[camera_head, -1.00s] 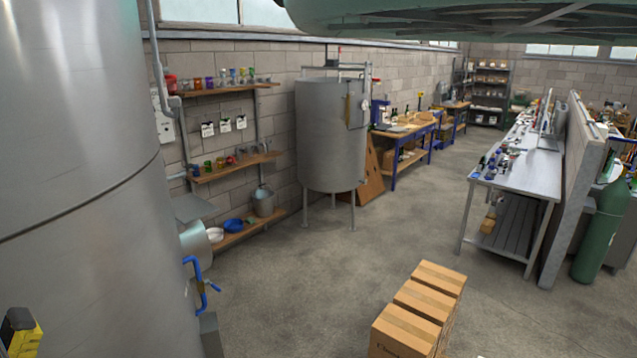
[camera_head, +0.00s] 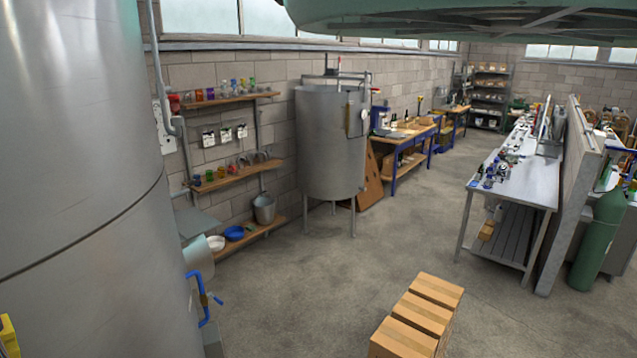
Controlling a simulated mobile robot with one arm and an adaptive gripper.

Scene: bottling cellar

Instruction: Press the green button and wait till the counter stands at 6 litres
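I cannot make out a green button or a litre counter in this view. A large steel tank (camera_head: 75,180) fills the left side, with a blue-handled valve (camera_head: 198,290) low at its right edge.
Cardboard boxes (camera_head: 422,315) stand on the floor at the bottom right. A steel bench (camera_head: 515,190) and a green gas cylinder (camera_head: 597,240) are at the right. Wall shelves (camera_head: 235,176) hold jars and bowls. A pale green structure (camera_head: 450,15) hangs overhead.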

